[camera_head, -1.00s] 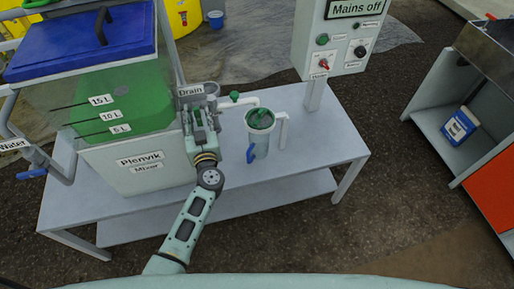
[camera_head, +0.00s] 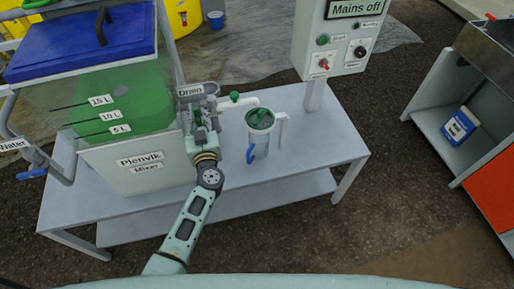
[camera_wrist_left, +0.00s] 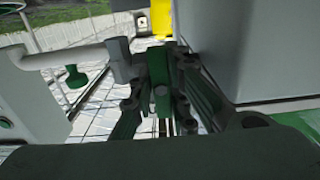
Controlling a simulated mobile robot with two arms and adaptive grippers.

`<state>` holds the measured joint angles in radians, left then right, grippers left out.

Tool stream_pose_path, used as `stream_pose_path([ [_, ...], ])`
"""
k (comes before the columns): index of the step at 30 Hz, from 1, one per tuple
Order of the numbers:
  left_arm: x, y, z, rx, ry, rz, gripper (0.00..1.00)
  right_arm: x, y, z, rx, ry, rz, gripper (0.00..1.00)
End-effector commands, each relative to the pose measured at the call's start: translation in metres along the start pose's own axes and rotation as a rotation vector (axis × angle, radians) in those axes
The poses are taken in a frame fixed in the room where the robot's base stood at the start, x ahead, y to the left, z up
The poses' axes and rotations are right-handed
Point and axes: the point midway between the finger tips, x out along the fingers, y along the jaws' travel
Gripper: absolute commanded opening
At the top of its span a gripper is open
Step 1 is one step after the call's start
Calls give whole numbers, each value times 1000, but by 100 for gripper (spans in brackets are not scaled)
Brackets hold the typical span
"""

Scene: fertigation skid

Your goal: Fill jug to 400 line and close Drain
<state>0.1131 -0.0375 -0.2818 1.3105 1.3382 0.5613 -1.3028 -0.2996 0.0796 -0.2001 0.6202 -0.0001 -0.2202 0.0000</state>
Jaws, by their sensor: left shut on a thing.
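The Drain label (camera_head: 190,90) is on the right side of the mixer tank, above an outlet. My left gripper (camera_head: 205,112) is at this outlet and covers most of the valve. In the left wrist view my left gripper (camera_wrist_left: 160,95) is shut on the green Drain handle (camera_wrist_left: 159,68). My right gripper is not in view.
The mixer tank (camera_head: 140,172) holds green liquid under a blue lid (camera_head: 85,45). A Water pipe with a blue lever (camera_head: 32,173) is at the left. A control box (camera_head: 335,45) reads Mains off. The table's front right (camera_head: 315,160) is clear.

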Motion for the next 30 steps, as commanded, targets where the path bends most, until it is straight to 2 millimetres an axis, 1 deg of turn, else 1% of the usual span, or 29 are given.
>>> stream_pose_path([
  [8, 0, -2, 1, -22, 0, -4, 0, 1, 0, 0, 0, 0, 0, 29],
  [11, 0, -2, 3, -137, 0, -5, 0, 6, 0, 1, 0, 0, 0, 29],
  [21, 0, -2, 5, -753, 1, -6, 0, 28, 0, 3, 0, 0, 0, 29],
  [24, 0, -2, 4, -906, 1, -6, 0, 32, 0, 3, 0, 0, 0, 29],
  [27, 0, -2, 2, -991, 1, -6, 0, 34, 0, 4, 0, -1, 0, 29],
  [30, 0, -2, 2, -1011, 1, -6, 0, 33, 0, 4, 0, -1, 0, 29],
])
